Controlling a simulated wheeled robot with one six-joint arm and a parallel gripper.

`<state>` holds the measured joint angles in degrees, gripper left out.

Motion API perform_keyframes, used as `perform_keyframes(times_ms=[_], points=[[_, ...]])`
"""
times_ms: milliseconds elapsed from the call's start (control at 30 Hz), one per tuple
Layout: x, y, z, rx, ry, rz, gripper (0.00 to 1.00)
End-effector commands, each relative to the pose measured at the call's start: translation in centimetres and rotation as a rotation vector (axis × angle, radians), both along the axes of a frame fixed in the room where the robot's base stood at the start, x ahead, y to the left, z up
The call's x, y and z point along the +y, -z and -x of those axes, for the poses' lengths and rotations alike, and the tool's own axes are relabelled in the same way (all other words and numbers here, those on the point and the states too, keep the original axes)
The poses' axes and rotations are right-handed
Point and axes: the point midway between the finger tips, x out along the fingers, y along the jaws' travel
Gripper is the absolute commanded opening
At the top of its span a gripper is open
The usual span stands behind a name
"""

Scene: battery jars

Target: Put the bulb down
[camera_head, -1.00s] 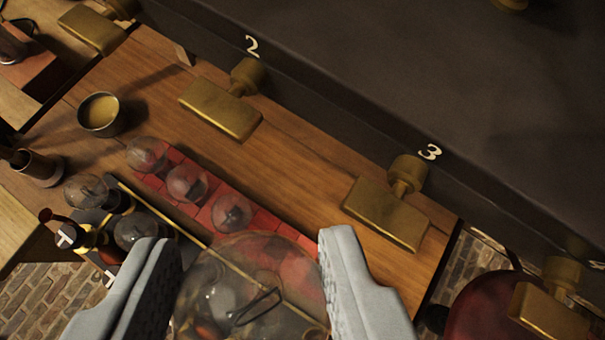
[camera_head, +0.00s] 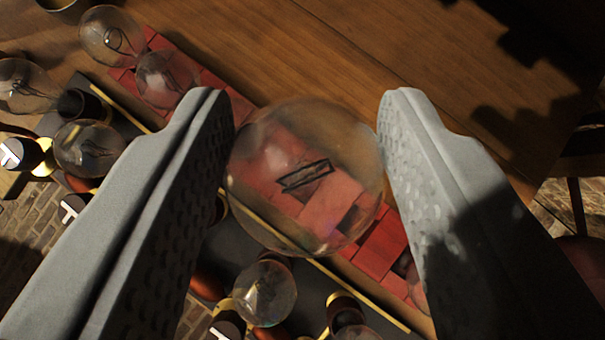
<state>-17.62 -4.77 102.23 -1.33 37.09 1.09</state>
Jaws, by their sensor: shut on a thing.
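A large clear glass bulb (camera_head: 300,215) with a dark filament sits between the two grey fingers of my gripper (camera_head: 305,150), in the middle of the view. My gripper is shut on it. Through the glass I see a strip of red blocks (camera_head: 383,247) on the wooden table, with a darker square patch among them. The bulb is above the strip; I cannot tell whether it touches it. The bulb's lower end is hidden.
Two clear bulbs (camera_head: 166,78) stand on the upper left of the red strip. More bulbs (camera_head: 264,293) sit on a dark board with a yellow edge along the strip. Another bulb shows partly behind my right finger. The wooden tabletop (camera_head: 300,50) at the back is clear.

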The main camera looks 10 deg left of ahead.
Motion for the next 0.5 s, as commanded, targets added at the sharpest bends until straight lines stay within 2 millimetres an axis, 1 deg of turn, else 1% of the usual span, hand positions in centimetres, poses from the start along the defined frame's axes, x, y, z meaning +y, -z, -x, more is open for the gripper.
perform_keyframes(times_ms=[33, 100, 300, 400, 500], points=[[0.0, 1.2, 0.0, 0.003, 0.000, 0.001, 0.14], [0.0, 2.8, 0.0, 0.004, 0.000, 0.001, 0.14], [0.0, 6.7, 0.0, 0.002, 0.000, 0.001, 0.14], [0.0, 8.1, 0.0, 0.002, 0.000, 0.001, 0.14], [0.0, 8.7, 0.0, 0.001, 0.000, 0.000, 0.14]])
